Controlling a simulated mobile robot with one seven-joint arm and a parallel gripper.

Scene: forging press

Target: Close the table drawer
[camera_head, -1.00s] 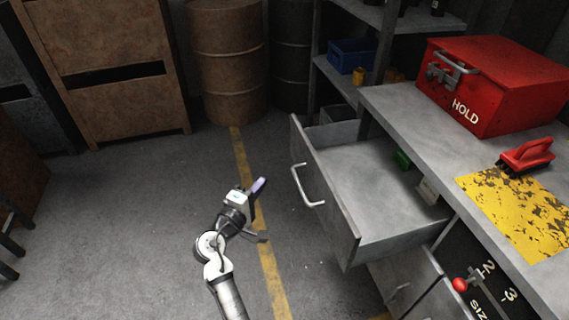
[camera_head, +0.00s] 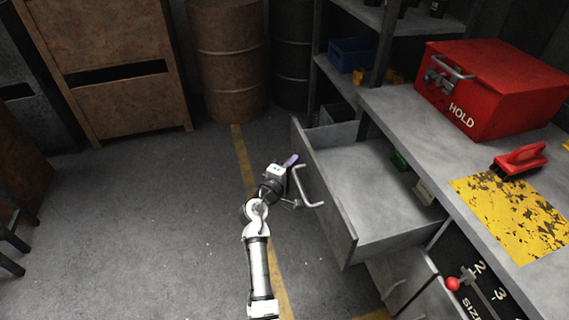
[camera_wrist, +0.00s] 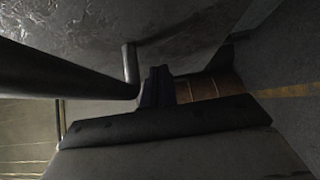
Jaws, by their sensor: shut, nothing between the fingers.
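The table drawer (camera_head: 355,190) is pulled far out of the grey table, its front panel facing left. Its bar handle (camera_head: 305,187) is on that panel. Inside lie a green item (camera_head: 399,161) and a pale box (camera_head: 424,191). My gripper (camera_head: 291,160) is shut and empty, just left of the drawer front near the handle's far end. In the wrist view the shut fingertips (camera_wrist: 158,88) are close to the dark handle bar (camera_wrist: 60,72) and point toward the drawer face. I cannot tell whether they touch it.
A red box (camera_head: 490,88) marked HOLD and a red-handled brush (camera_head: 520,160) stand on the table (camera_head: 400,110). A lower door (camera_head: 405,280) stands ajar below the drawer. A red-knobbed lever (camera_head: 453,284) sits at lower right. Barrels (camera_head: 228,60) stand behind.

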